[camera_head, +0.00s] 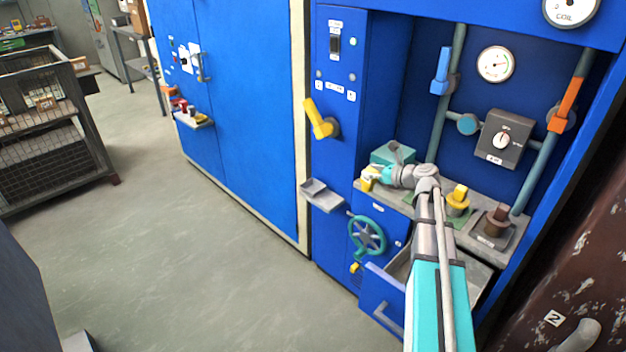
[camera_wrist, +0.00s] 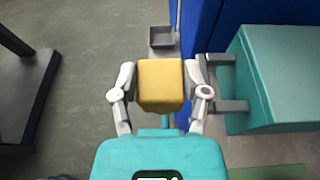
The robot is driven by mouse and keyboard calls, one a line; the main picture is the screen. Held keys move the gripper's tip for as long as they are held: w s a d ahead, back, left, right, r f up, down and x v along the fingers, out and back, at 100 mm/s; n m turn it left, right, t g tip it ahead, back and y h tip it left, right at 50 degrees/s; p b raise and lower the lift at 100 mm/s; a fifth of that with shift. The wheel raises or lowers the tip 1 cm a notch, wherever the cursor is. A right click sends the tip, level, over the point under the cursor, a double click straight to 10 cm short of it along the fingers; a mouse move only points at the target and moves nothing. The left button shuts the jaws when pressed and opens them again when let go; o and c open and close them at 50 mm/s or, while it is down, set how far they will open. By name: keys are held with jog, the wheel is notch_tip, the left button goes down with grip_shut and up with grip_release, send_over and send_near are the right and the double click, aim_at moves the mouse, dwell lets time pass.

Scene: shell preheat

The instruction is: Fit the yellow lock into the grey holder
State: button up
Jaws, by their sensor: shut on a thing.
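A yellow block, which I take to be the yellow lock (camera_wrist: 160,85), is between the two fingers of my gripper (camera_wrist: 161,80) in the wrist view. In the head view the yellow lock (camera_head: 367,183) shows small at the left end of the grey ledge, with my gripper (camera_head: 374,176) closed on it. A grey bracket with two prongs (camera_wrist: 230,106) on the side of a teal box (camera_wrist: 275,75) is right of the lock. I cannot tell whether this bracket is the grey holder. The lock's underside is hidden.
A small grey tray (camera_head: 321,196) juts from the blue cabinet, left of my gripper. On the ledge (camera_head: 472,240), right of the teal box (camera_head: 388,155), stand a yellow piece (camera_head: 458,199) and a brown piece (camera_head: 496,217). Below are a green handwheel (camera_head: 367,236) and an open drawer (camera_head: 384,302).

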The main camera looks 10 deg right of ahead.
jog(key=w+a+f+t+y+b, duration=0.1)
jog(key=w+a+b, duration=0.1)
jog(key=w+a, duration=0.5)
jog(key=w+a+f+t+y+b, duration=0.1)
jog(key=w+a+b, duration=0.3)
jog(key=w, duration=0.5)
notch_tip(320, 180, down, 9)
jog(key=w+a+b, duration=0.2)
jog(key=b, duration=0.6)
jog(key=shift+a, duration=0.3)
jog(key=shift+w+a+f+b, duration=0.1)
jog(key=shift+w+f+b, duration=0.05)
jog(key=shift+f+b, duration=0.5)
jog(key=shift+w+a+r+g+h+p, duration=0.25)
jog(key=shift+w+a+g+h+p, duration=0.25)
jog(key=shift+p, duration=0.9)
jog(key=shift+w+a+r+g+h+p, duration=0.25)
jog(key=shift+w+g+h+p, duration=0.45)
jog(key=shift+p, duration=0.7)
jog(key=shift+s, duration=0.15)
